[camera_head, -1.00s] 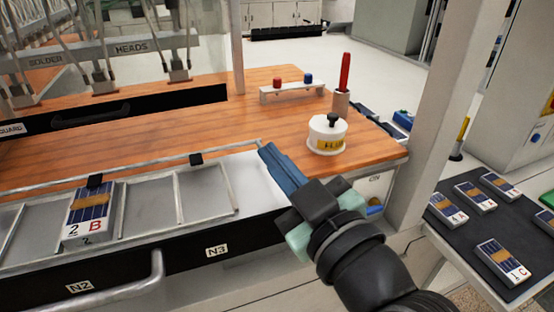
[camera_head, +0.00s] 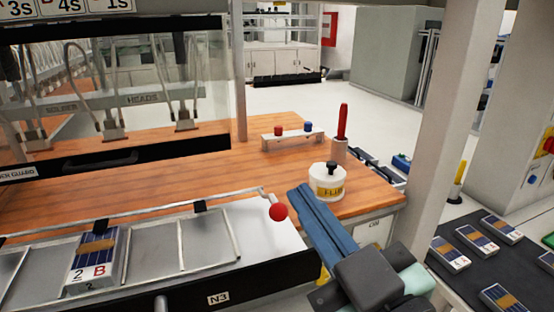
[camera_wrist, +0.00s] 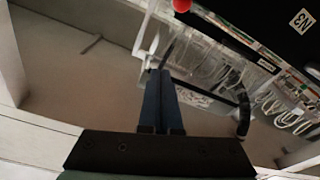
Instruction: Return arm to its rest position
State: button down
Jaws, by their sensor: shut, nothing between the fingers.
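My gripper (camera_head: 300,192) has long blue fingers lying side by side, shut with nothing between them. In the head view it is at the lower middle, over the right end of the white layup tray (camera_head: 262,228), with its tips just right of a red ball (camera_head: 278,212) at the end of a thin rod. In the wrist view the blue fingers (camera_wrist: 160,78) point away from the camera, and the red ball (camera_wrist: 182,5) shows at the top edge. A solar cell pack marked 2 B (camera_head: 93,260) sits in a tray compartment at the left, apart from the gripper.
On the wooden bench (camera_head: 190,172) stand a white flux pot (camera_head: 326,184), a red-handled tool (camera_head: 342,122) in a holder, and a small rack (camera_head: 292,140) with red and blue knobs. A pale post (camera_head: 440,110) rises at right. Several packs (camera_head: 478,240) lie on a dark surface beyond it.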

jog(key=s+a+r+m+t+h+p, duration=0.1)
jog(key=a+r+m+t+h+p, duration=0.1)
jog(key=r, duration=1)
jog(key=s+a+r+m+t+h+p, duration=0.2)
jog(key=r+m+t+h, duration=0.2)
jog(key=r, duration=0.9)
jog(key=m+t, duration=0.1)
jog(key=t, duration=0.2)
jog(key=shift+s+a+r+m+h, duration=0.2)
jog(key=shift+a+m+h, duration=0.1)
jog(key=shift+m, duration=0.1)
